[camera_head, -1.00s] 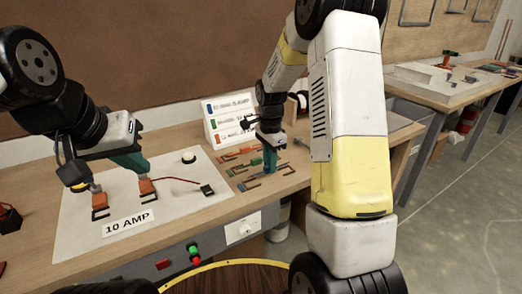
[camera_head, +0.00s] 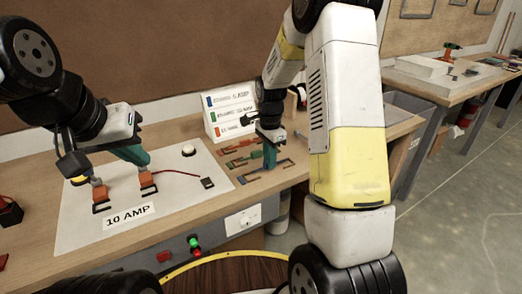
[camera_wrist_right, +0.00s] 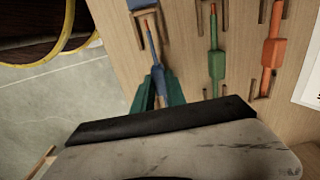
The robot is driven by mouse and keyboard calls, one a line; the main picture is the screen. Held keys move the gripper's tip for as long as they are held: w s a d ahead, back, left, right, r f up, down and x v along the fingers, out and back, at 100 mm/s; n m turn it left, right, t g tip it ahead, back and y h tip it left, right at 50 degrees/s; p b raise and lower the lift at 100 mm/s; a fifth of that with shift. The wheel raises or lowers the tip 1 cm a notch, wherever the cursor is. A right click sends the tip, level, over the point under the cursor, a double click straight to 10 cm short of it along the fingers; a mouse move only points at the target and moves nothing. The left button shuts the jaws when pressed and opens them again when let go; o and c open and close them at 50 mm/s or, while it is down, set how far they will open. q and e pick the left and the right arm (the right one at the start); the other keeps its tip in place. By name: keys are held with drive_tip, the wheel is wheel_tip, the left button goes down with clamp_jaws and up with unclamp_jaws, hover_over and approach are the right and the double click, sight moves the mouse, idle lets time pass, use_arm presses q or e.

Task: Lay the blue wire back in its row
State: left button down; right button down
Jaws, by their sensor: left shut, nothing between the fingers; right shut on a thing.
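The blue wire (camera_wrist_right: 153,45), with a copper-coloured tip, shows in the right wrist view. My right gripper (camera_wrist_right: 157,88) is shut on its thicker lower part; the fingers partly hide it. The tip lies by a brown bracket (camera_wrist_right: 144,13) at the top of that view; I cannot tell whether the wire touches the board. In the head view my right gripper (camera_head: 269,158) points down at the near end of the rows, and the blue wire is hard to make out. My left gripper (camera_head: 133,155) is shut and empty above the white panel.
A green wire (camera_wrist_right: 215,62) and an orange-red wire (camera_wrist_right: 271,52) lie in rows beside the blue one. A colour-coded sign (camera_head: 228,113) stands behind. The white panel (camera_head: 185,215) carries orange clips (camera_head: 147,182), a red lead and a "10 AMP" label (camera_head: 130,215).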

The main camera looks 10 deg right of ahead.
drive_tip(key=shift+f, duration=0.7)
idle(0.7)
drive_tip(key=c, duration=1.3)
unclamp_jaws()
wheel_tip(320, 180, up, 8)
drive_tip(key=shift+f, duration=0.1)
drive_tip(key=s+r+n+t+y, duration=0.25)
drive_tip(key=s+r+n, duration=0.45)
drive_tip(key=s+r, duration=0.55)
drive_tip(key=s+r+n+t, duration=0.1)
drive_tip(key=s+n, duration=0.1)
drive_tip(key=s, duration=0.2)
drive_tip(key=s+a+r+n+t, duration=0.1)
drive_tip(key=s+n, duration=0.2)
drive_tip(key=s+a+r+n+t, duration=0.1)
drive_tip(key=s+n, duration=0.1)
drive_tip(key=s, duration=0.2)
drive_tip(key=shift+s+r+n+t, duration=0.25)
drive_tip(key=shift+s+n+t, duration=0.05)
drive_tip(key=shift+s+t, duration=0.05)
